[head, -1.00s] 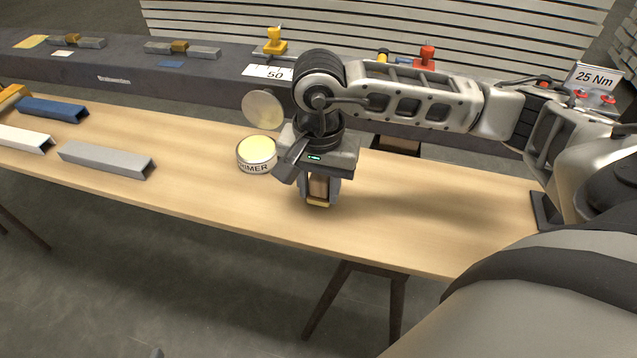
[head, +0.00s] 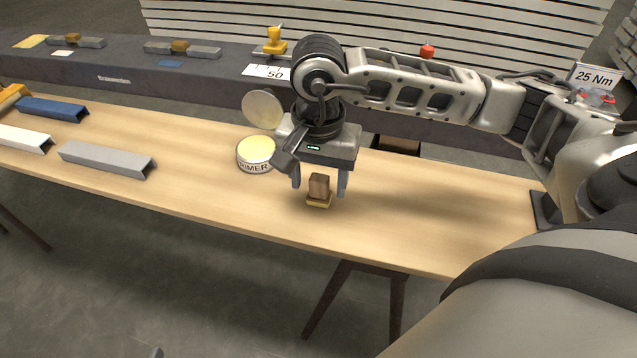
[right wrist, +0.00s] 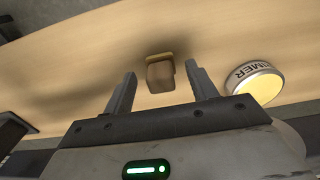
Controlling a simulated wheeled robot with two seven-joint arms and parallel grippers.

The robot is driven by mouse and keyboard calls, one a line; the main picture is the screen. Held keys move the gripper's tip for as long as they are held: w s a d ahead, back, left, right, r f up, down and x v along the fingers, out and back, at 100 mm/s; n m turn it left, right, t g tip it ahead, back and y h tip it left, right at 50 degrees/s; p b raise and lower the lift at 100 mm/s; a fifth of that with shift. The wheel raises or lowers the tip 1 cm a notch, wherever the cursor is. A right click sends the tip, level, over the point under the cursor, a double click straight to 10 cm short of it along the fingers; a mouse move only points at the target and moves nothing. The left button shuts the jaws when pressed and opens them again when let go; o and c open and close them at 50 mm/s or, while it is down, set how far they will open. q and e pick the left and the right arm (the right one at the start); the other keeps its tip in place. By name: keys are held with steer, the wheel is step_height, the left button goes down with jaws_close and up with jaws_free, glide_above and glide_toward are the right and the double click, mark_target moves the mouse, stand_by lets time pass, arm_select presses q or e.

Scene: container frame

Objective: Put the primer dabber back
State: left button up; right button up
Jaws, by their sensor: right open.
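The primer dabber (head: 319,186), a brown block on a yellowish pad, stands upright on the wooden bench, pad down. It also shows in the right wrist view (right wrist: 160,76). My right gripper (head: 320,190) is open above it, one finger on each side, with gaps between fingers and block. In the right wrist view the open fingers (right wrist: 156,82) hold nothing. The round primer tin (head: 256,154) stands just left of the gripper, its yellow top showing; it also shows in the right wrist view (right wrist: 258,84). My left gripper is not in view.
A pale round disc (head: 262,108) stands upright behind the tin. Grey (head: 107,158), white (head: 22,138) and blue (head: 53,108) channel pieces lie on the left of the bench. A dark beam (head: 190,83) runs along the back. The bench right of the dabber is clear.

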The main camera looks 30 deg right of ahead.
mark_target(318, 180)
step_height(318, 180, up, 10)
stand_by(0.3)
stand_by(0.4)
